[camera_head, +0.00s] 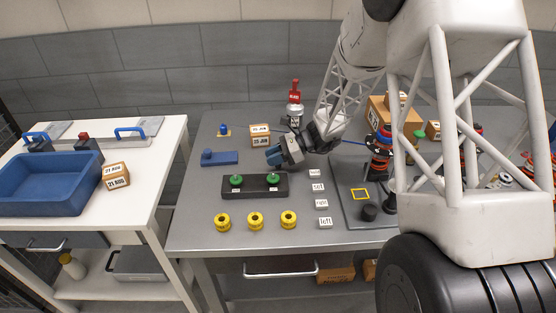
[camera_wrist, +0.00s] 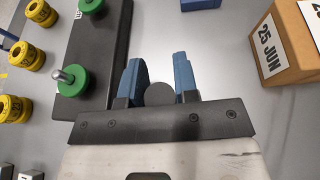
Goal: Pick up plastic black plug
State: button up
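A short black cylinder (camera_head: 369,212), which looks like the black plug, stands on a dark grey plate (camera_head: 345,190) right of my gripper, near a yellow square outline. My gripper (camera_head: 273,156) is over the middle of the table, behind the black fixture, with its blue fingers pointing left. In the wrist view my gripper (camera_wrist: 160,60) has its two blue fingers apart. A dark round shape (camera_wrist: 160,93) shows between them near the palm; I cannot tell whether it is the plug or part of the gripper.
A black fixture (camera_head: 255,191) bears two green rings on pegs. Yellow rings (camera_head: 255,220) lie in front of it. White labelled blocks (camera_head: 321,203) stand beside the plate. A cardboard box (camera_head: 260,135) and a blue block (camera_head: 220,158) lie behind.

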jog(key=c, duration=0.4)
jog(key=shift+r, duration=0.1)
jog(key=shift+r, duration=0.8)
notch_tip(320, 180, up, 2)
jog(key=shift+s, duration=0.1)
jog(key=s+d, duration=0.1)
jog(key=s, duration=0.4)
jog(key=s+d, duration=0.1)
jog(key=s, duration=0.4)
jog(key=s+d+r, duration=0.1)
jog(key=s, duration=0.4)
jog(key=shift+s+d+r, duration=0.1)
jog(key=shift+s+d, duration=0.1)
jog(key=shift+d, duration=0.05)
